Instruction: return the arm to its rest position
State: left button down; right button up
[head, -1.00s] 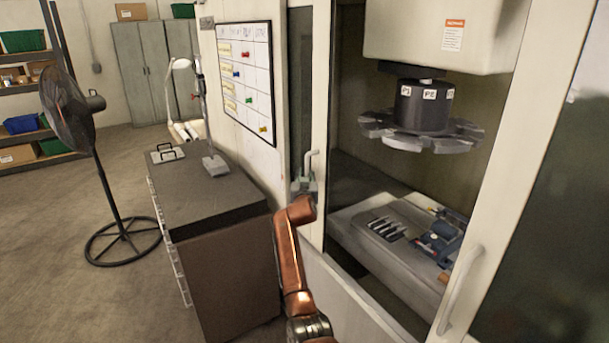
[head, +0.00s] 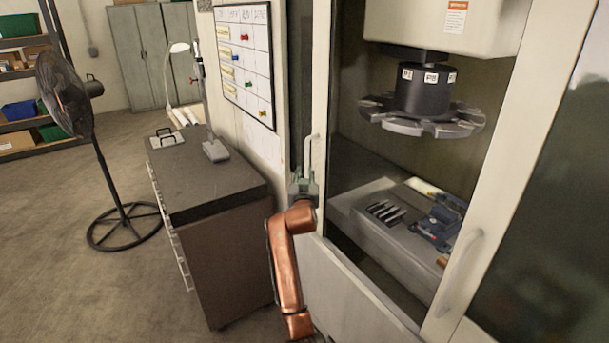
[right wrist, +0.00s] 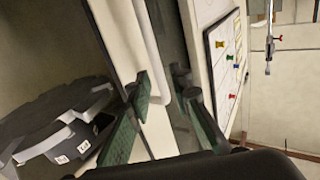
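My right gripper (head: 304,184) is at the lower part of the white vertical door handle (head: 308,155) on the left side of the machine opening. The right wrist view shows its two green-padded fingers (right wrist: 165,85) spread apart. The handle (right wrist: 153,45) runs down to the gap between them, with space visible beside it. I cannot tell whether a finger touches the handle. My copper-coloured right arm rises from the bottom of the head view. My left gripper is not in view.
The machine opening holds a black tool carousel (head: 424,97) above a grey bed with a blue vise (head: 440,222). A second handle (head: 459,272) is on the right. A dark cabinet (head: 205,187) stands left of my arm, and a fan (head: 66,95) stands farther left with open floor around it.

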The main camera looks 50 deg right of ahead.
jog(key=shift+s+a, duration=0.25)
jog(key=shift+a, duration=0.05)
dwell(0.4)
